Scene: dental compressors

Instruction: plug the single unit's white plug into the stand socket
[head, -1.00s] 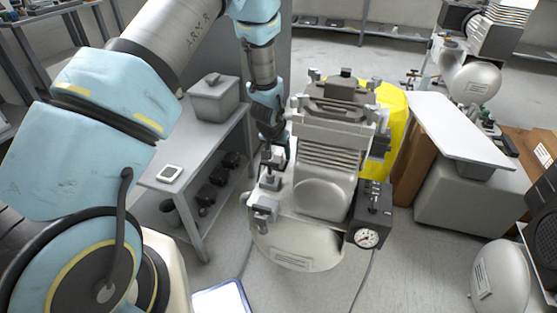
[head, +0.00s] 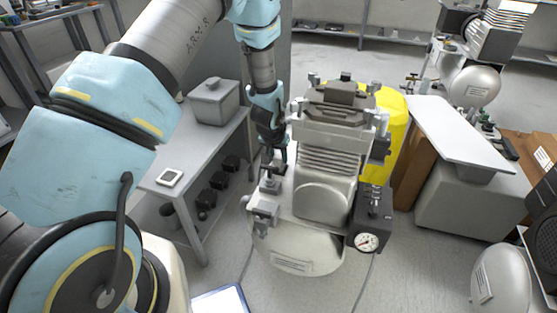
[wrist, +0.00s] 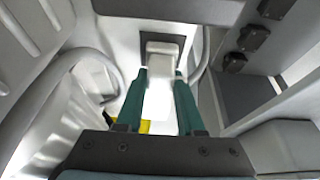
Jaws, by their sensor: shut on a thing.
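The single compressor unit (head: 325,200) stands upright in the middle of the head view, with a silver cylinder block over a pale tank. The plug's far end lines up with a dark-framed socket (wrist: 160,36) on a pale grey panel. I cannot tell whether the plug is seated in it.
Pale cable loops (wrist: 84,55) curve beside the fingers. A grey bench (head: 225,142) with a lidded box (head: 214,101) stands to the left. A yellow drum (head: 393,125) is behind the unit. A gauge box (head: 372,210) hangs on its right.

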